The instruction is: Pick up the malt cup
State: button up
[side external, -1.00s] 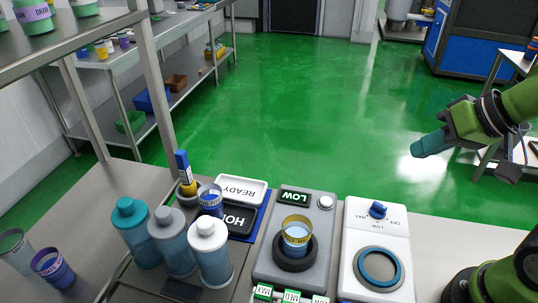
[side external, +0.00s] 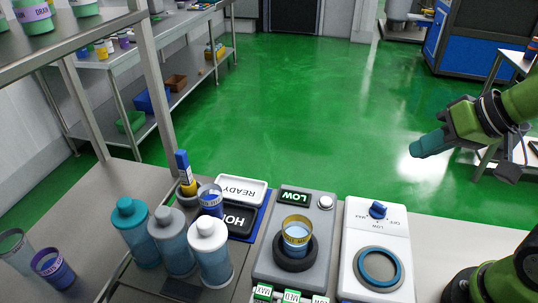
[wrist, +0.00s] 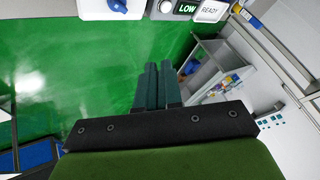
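A clear cup with a yellow band (side external: 297,228) stands upright in the dark round ring of the grey machine, holding something pale blue. Its band lettering is too small to read surely. A cup with a blue band (side external: 210,201) stands beside the black sign, and a cup with a purple band (side external: 55,270) stands at the lower left. I cannot tell for certain which is the malt cup. My gripper (side external: 414,150) is off to the right, raised and well apart from all the cups. Its teal fingers are together and empty, also in the wrist view (wrist: 158,68).
Three capped bottles (side external: 171,240) stand left of the grey machine (side external: 318,262). A white device with a blue knob (side external: 378,209) and ring stands to its right. READY (side external: 240,190) and black signs lie behind. A shelf post (side external: 152,85) rises at left. Air above the machines is clear.

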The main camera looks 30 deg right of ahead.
jog(key=o, duration=1.4)
jog(key=shift+o, duration=0.2)
jog(key=m+g+h, duration=0.2)
jog(key=m+g, duration=0.3)
jog(key=g, duration=0.2)
send_over(297, 233)
jog(key=s+a, duration=0.2)
jog(key=f, duration=1.7)
jog(key=shift+w+d, duration=0.2)
jog(key=shift+d, duration=0.05)
